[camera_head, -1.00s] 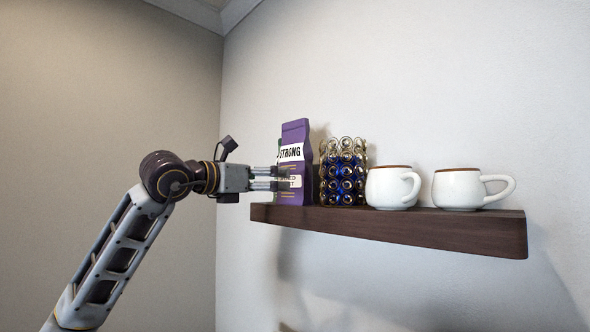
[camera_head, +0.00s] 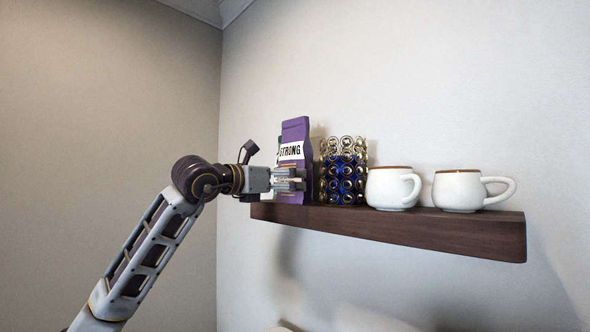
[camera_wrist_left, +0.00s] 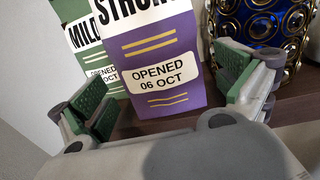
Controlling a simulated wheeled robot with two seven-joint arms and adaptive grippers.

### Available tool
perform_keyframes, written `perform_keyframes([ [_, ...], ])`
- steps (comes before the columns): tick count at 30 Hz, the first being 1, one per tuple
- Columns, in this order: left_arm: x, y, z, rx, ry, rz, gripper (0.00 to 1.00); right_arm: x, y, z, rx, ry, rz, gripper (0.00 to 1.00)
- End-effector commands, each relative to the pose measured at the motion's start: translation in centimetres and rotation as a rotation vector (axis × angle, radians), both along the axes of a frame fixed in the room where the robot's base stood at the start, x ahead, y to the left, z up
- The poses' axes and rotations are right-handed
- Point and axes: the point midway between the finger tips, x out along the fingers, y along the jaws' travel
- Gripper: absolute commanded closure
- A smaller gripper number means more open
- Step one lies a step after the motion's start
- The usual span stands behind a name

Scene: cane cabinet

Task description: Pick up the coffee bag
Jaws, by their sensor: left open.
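A purple coffee bag (camera_head: 296,140) labelled STRONG stands upright at the left end of the dark wooden shelf (camera_head: 400,228). It also shows in the left wrist view (camera_wrist_left: 158,88), with a label reading OPENED 06 OCT. A green bag (camera_wrist_left: 97,50) labelled MILD stands beside and behind it; only a sliver shows in the head view. My left gripper (camera_head: 303,180) is in front of the purple bag's lower part. In the left wrist view its open, green-padded fingers (camera_wrist_left: 165,95) are on either side of the purple bag, with gaps. My right gripper is not in view.
Two white mugs (camera_head: 390,188) (camera_head: 458,191) stand farther right. The wall is behind; the space left of the shelf is free.

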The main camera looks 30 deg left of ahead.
Motion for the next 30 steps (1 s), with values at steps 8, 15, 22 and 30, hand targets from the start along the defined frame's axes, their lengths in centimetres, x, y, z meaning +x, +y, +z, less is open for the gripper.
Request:
perform_keyframes([
  [8, 2.7, -0.8, -0.1, 0.000, 0.002, -0.001, 0.00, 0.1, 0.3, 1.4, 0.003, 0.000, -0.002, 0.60],
  [15, 4.2, -1.2, -0.2, 0.000, 0.000, 0.000, 0.00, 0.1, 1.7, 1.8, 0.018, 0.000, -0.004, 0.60],
  [22, 4.2, -1.2, -0.3, 0.000, 0.000, 0.001, 0.00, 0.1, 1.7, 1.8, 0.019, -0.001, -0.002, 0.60],
  [30, 4.2, -1.2, -0.3, 0.000, 0.000, 0.001, 0.04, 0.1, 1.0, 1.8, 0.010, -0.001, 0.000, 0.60],
])
